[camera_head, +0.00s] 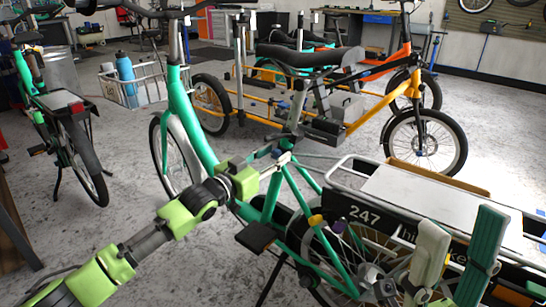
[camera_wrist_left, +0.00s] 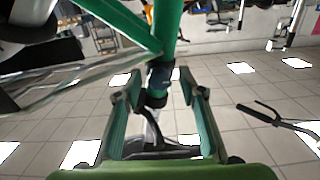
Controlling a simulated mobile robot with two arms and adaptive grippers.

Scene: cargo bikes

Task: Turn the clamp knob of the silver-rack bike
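The green bike (camera_head: 178,100) in the middle of the head view carries a pale silver-grey rack (camera_head: 405,187) with a black side panel marked 247. My left gripper (camera_head: 279,155) is at the top of its seat tube, below the saddle (camera_head: 300,56). In the left wrist view my left gripper (camera_wrist_left: 160,112) is open, its teal-padded fingers well apart. A dark clamp collar (camera_wrist_left: 160,76) on the green tube is just beyond and between the fingertips. The clamp knob cannot be clearly made out. My right gripper (camera_head: 458,250) is open at lower right, fingers up, in front of the rack.
Another green bike (camera_head: 68,125) stands at left. A yellow-orange cargo bike (camera_head: 350,124) stands behind. A white wire basket (camera_head: 135,88) holds a blue bottle (camera_head: 126,73). A black pedal (camera_head: 255,237) juts out near my left arm. Some grey floor (camera_head: 110,225) at left is clear.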

